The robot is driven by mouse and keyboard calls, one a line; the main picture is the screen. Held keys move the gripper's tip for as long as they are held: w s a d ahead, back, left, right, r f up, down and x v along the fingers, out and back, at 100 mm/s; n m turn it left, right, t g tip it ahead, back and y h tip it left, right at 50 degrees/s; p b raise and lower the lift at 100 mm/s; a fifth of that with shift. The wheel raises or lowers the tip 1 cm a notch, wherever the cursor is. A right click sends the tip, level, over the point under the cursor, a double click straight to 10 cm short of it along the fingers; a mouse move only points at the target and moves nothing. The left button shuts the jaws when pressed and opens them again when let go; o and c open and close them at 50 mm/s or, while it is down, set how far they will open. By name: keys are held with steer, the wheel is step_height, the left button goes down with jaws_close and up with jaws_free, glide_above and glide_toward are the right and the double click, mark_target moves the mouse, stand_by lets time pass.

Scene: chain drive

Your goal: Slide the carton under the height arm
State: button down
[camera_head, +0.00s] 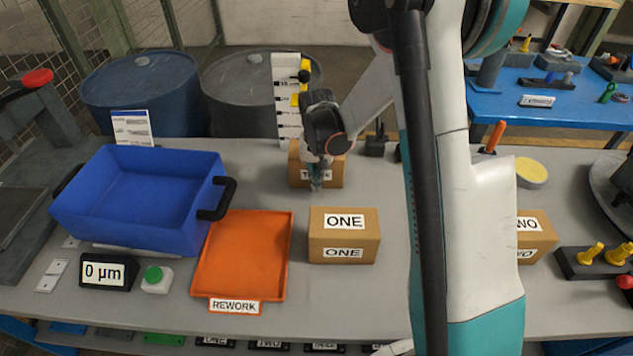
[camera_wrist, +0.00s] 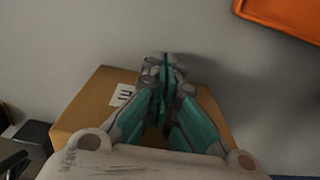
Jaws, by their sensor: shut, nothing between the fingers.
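A brown carton (camera_head: 333,178) stands at the foot of the white height gauge (camera_head: 287,105), partly hidden behind my gripper. My gripper (camera_head: 316,187) is shut and empty, pointing down at the front side of this carton. In the wrist view the gripper (camera_wrist: 167,65) shows over the carton (camera_wrist: 90,100), whose white label is partly covered. I cannot tell whether the fingers touch it. The gauge's height arm is mostly hidden behind my wrist. A carton labelled ONE (camera_head: 344,248) stands nearer, right of the orange tray. A carton labelled TWO (camera_head: 536,238) is partly hidden behind my arm.
The orange REWORK tray (camera_head: 243,290) lies left of carton ONE. A blue bin (camera_head: 140,228) stands at the left, behind a 0 µm display (camera_head: 104,288) and a green button (camera_head: 153,275). Yellow-knobbed parts (camera_head: 592,254) sit at the right. Bare table separates the rear carton from carton ONE.

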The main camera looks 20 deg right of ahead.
steer(key=s+a+r+t+p, duration=0.1)
steer(key=s+r+p, duration=0.15)
steer(key=r, duration=0.65)
steer(key=s+r+p, duration=0.1)
steer(key=r+p, duration=0.2)
steer(key=r, duration=0.6)
steer(key=s+a+r+n+t, duration=0.1)
steer(key=s+r+n+t, duration=0.1)
steer(key=s, duration=0.8)
steer(key=s+a+r+n+t, duration=0.2)
steer(key=s+r+t, duration=0.2)
steer(key=s+r, duration=0.3)
steer(key=s, duration=0.3)
steer(key=shift+s+r, duration=0.2)
steer(key=shift+s, duration=0.1)
